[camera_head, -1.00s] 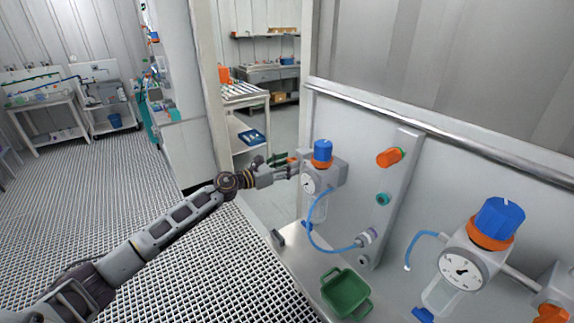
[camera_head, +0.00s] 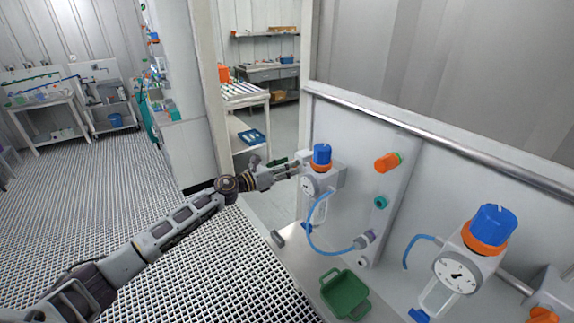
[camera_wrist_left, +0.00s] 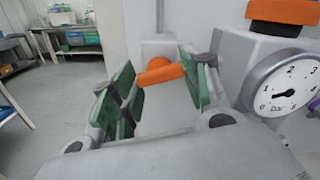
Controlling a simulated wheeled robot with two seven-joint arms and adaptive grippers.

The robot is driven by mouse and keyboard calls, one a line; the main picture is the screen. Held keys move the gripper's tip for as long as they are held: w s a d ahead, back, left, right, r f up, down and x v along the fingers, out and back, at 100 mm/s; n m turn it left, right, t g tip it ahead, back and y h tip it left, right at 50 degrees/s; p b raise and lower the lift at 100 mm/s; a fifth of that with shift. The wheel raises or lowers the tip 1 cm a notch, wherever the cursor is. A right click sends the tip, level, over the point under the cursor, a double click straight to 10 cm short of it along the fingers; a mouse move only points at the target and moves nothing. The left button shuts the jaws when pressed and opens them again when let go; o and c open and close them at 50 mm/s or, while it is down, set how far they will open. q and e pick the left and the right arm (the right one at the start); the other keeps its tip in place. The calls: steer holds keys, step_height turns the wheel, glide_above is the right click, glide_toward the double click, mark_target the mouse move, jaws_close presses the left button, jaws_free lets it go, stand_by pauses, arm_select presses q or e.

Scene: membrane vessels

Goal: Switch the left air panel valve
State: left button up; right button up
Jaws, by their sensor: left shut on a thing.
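The left air panel unit (camera_head: 323,178) is a grey block with a blue knob (camera_head: 322,153), an orange ring and a round gauge (camera_head: 308,185). An orange valve handle (camera_wrist_left: 160,73) shows at its side in the left wrist view. My left gripper (camera_head: 287,171) reaches the left side of this unit. The handle lies nearly crosswise between the pads. In the head view the fingers hide most of the handle. My right gripper is out of view.
A second unit with a blue knob (camera_head: 492,222) stands on the panel at the right. A green tray (camera_head: 345,293) lies on the ledge below. An orange knob (camera_head: 386,163) and a teal one sit on the panel. A blue hose (camera_head: 318,235) loops below the left unit.

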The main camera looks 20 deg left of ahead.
arm_select(q)
steer(key=n+p, duration=0.7)
steer(key=n, duration=0.5)
steer(key=shift+n, duration=0.3)
stand_by(0.3)
steer(key=o, duration=1)
steer(key=shift+a, duration=0.1)
steer(key=shift+s, duration=0.15)
